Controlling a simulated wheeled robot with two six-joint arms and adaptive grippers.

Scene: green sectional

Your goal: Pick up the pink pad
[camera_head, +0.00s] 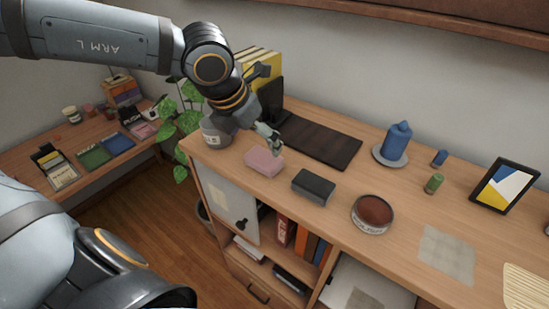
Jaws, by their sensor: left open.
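The pink pad (263,162) is a small pale pink block lying flat near the left front of the wooden cabinet top. My left gripper (272,143) reaches down from the upper left and is open, with its fingertips just above and behind the pad's upper right edge. I cannot tell whether a finger touches the pad. A large grey part of my own body fills the lower left. My right gripper is not in view.
On the cabinet top (410,215), a black box (313,187) lies right of the pad and a dark board (318,143) behind it. A brown round tin (372,214) and blue candle (396,143) stand farther right. A plant (187,125) is at left.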

